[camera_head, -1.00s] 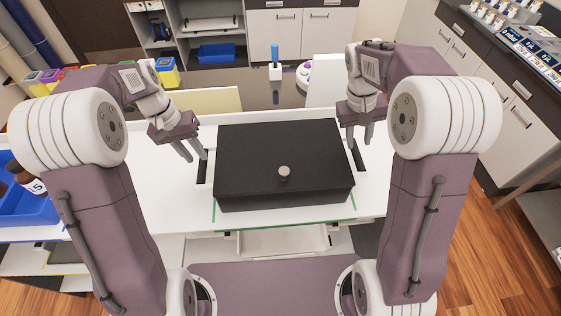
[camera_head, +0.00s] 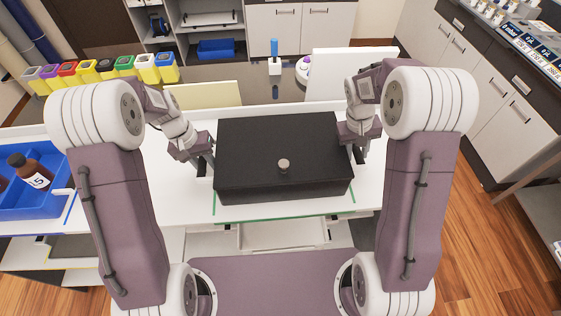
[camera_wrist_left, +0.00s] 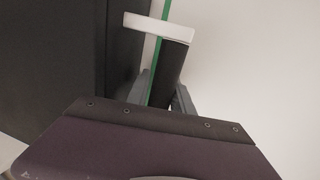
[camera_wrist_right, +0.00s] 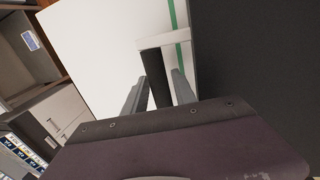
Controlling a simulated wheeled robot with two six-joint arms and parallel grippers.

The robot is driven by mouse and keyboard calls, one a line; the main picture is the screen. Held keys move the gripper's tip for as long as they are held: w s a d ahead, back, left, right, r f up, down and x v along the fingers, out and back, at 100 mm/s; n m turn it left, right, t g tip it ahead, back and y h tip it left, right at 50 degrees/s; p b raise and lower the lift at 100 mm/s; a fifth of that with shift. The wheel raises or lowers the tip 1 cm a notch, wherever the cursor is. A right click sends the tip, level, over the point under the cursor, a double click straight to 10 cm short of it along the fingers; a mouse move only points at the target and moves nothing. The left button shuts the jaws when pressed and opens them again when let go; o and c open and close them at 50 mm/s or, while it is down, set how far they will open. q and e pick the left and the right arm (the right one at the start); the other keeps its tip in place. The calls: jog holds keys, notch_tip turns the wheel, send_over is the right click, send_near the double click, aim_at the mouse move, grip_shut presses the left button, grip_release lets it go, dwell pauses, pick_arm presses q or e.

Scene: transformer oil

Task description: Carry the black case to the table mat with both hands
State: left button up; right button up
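Each short side has a handle. In the left wrist view the left handle (camera_wrist_left: 171,72) is a dark bar with a pale bracket; the right handle (camera_wrist_right: 158,75) looks alike in the right wrist view. My left gripper (camera_head: 206,165) is open at the left side, its fingers either side of the handle bar. My right gripper (camera_head: 358,158) is open around the right handle in the same way. I cannot make out a separate table mat.
A blue bin (camera_head: 45,190) with brown bottles stands at the left. Several coloured containers (camera_head: 105,72) line the back left. A blue-handled tool (camera_head: 275,62) and white panel (camera_head: 352,72) are behind the case. Counters line the right, beyond the wood floor.

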pick_arm(q)
grip_shut()
pick_arm(e)
grip_shut()
pick_arm(q)
jog(key=shift+w+r, duration=0.1)
jog(key=shift+r, duration=0.05)
pick_arm(e)
jog(key=shift+w+r, duration=0.1)
dwell(0.9)
